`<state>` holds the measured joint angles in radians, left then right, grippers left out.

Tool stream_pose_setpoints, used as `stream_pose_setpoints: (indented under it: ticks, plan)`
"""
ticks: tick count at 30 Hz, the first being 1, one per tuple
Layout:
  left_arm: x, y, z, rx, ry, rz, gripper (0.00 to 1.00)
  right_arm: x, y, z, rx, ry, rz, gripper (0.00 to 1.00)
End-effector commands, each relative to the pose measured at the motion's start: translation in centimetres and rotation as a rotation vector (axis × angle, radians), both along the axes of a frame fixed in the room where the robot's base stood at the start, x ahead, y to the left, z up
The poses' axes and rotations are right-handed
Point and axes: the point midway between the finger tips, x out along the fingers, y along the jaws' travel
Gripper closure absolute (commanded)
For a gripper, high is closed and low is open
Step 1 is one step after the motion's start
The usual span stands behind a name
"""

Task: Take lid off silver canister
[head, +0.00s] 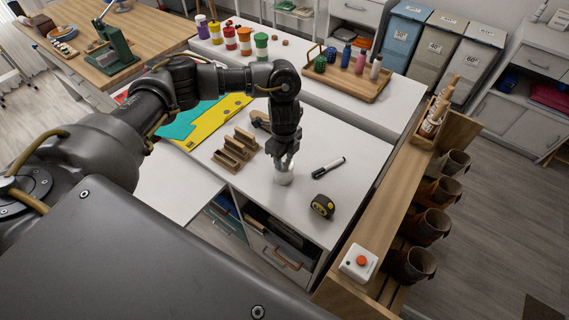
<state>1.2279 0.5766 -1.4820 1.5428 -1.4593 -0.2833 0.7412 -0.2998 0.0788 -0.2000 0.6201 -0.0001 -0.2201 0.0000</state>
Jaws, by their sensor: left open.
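A small pale silver canister (284,177) stands on the white table top (340,200) near its front edge. My left gripper (283,163) points down right over the canister, with its fingers open at the canister's top. The fingers hide much of the top, so I cannot tell the lid from the body. I cannot tell whether the fingers touch it. My right gripper is not in view.
A wooden slotted holder (236,149) stands to the left. A wooden shelf with a red-button box (359,262) borders the table's right.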

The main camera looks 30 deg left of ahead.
Motion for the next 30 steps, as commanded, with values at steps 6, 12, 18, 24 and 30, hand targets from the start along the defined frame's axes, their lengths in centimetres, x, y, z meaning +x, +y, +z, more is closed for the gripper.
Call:
stream_pose_setpoints:
  ticks: [6, 12, 18, 24, 30]
  plan:
    - [0.0, 0.0, 0.0, 0.0, 0.0, 0.0, 0.68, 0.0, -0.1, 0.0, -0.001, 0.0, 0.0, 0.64]
    - [0.0, 0.0, 0.0, 0.0, 0.0, 0.0, 0.94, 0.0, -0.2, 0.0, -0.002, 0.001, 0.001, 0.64]
    - [0.0, 0.0, 0.0, 0.0, 0.0, 0.0, 1.0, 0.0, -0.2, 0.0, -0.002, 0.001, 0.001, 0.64]
    - [0.0, 0.0, 0.2, 0.0, -0.001, -0.001, 1.0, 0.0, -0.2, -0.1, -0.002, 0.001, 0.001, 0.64]
    - [0.1, 0.0, 1.6, 0.0, -0.003, -0.003, 1.0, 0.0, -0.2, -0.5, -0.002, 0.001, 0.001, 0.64]
